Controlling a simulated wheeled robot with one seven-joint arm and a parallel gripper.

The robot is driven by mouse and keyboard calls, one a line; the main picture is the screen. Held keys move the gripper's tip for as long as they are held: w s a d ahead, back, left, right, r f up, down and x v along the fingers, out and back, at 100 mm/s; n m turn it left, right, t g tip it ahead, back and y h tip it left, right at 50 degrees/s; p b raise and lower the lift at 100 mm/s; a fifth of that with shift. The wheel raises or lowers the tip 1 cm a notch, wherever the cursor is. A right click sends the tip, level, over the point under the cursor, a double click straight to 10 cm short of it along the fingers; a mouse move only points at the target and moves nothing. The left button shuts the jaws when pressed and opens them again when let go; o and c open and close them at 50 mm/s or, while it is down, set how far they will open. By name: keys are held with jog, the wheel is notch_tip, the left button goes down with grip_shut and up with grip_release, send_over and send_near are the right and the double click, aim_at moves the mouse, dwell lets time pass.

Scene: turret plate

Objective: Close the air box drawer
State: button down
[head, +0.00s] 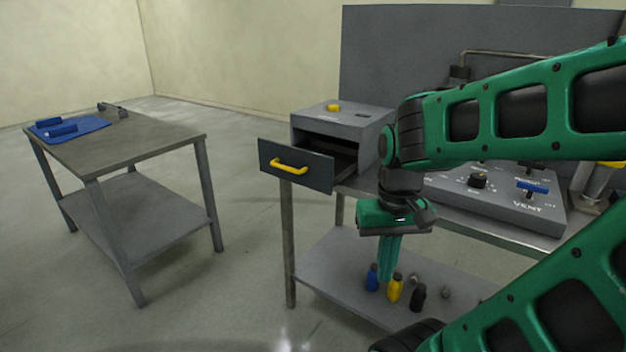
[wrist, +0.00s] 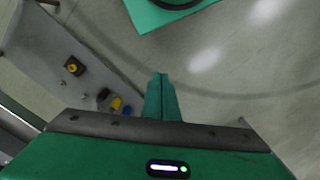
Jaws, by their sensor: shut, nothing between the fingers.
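The air box (head: 360,125) is a grey box on the left end of the workbench. Its drawer (head: 268,160) stands pulled out toward the left, with a dark front and a yellow handle (head: 289,166). The inside of the box shows behind the drawer front. My gripper (head: 386,280) points down in front of the bench, to the right of the drawer and lower than it. Its green fingers are together and empty; they also show in the wrist view (wrist: 161,80). The drawer is not clearly visible in the wrist view.
A grey panel labelled VENT (head: 500,196) sits on the bench right of the air box. Blue, yellow and black bottles (head: 395,288) stand on the lower shelf (head: 330,270). A separate table (head: 130,145) with a blue mat (head: 70,130) stands left, with open floor between.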

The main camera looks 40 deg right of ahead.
jog(key=shift+d, duration=0.1)
jog(key=n+t+h, duration=0.4)
jog(key=n+t, duration=0.2)
jog(key=n, duration=0.3)
send_near(325, 180)
jog(key=s+a+r, duration=0.2)
jog(key=s+a, duration=0.3)
jog(key=x, duration=0.3)
jog(key=d+r+x, duration=0.1)
jog(key=x, duration=0.3)
jog(key=w+d+x, duration=0.1)
jog(key=x, duration=0.3)
jog(key=shift+w, duration=0.1)
jog(key=shift+w+d+r, duration=0.1)
jog(key=shift+w+d, duration=0.1)
jog(key=shift+d, duration=0.25)
